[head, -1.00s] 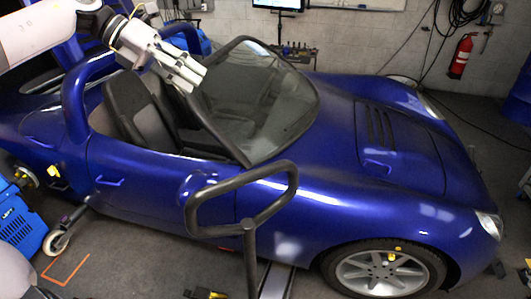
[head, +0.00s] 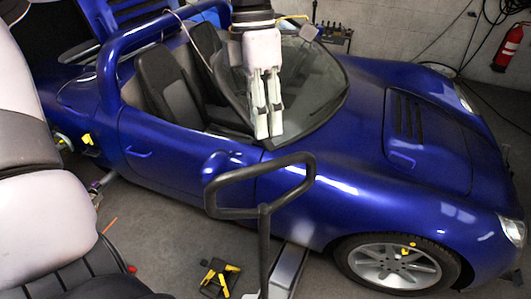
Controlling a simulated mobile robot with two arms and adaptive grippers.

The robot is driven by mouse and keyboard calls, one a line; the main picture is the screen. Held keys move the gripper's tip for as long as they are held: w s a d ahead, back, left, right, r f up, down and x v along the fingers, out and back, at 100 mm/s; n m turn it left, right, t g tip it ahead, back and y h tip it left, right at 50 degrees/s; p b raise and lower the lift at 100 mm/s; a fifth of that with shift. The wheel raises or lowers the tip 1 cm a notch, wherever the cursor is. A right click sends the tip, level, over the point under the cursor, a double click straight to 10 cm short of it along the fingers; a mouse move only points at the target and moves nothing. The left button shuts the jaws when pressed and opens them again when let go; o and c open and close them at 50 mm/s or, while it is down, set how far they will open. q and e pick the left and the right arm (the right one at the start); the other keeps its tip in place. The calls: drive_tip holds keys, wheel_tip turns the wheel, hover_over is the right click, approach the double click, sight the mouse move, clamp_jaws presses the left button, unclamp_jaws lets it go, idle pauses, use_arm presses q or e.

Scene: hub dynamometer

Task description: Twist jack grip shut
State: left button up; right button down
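A black loop-shaped handle (head: 262,182) on an upright post stands in the foreground, in front of the blue car's door. I take it to be the jack grip, but cannot confirm this. My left gripper (head: 268,134) hangs from the top of the view, fingers pointing down. Its two pale fingers lie close together with nothing visible between them. In the picture it is above the handle, in front of the car's windshield, apart from the handle. My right gripper is not in view.
The blue car (head: 345,190) fills the middle. A black mat with yellow tools (head: 218,276) lies on the floor at the bottom. A fire extinguisher (head: 508,48) hangs on the wall at the upper right. My own large arm links block the left side.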

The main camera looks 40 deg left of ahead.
sight(266, 162)
use_arm(q)
drive_tip(key=f, duration=0.2)
drive_tip(key=f+p, duration=0.1)
drive_tip(key=f, duration=0.2)
drive_tip(key=s+d+f, duration=0.1)
drive_tip(key=f, duration=0.1)
drive_tip(key=shift+f, duration=0.25)
drive_tip(key=shift+d+f+p, duration=0.2)
drive_tip(key=shift+f+p, duration=0.1)
drive_tip(key=shift+f, duration=0.25)
drive_tip(key=shift+c, duration=0.5)
clamp_jaws()
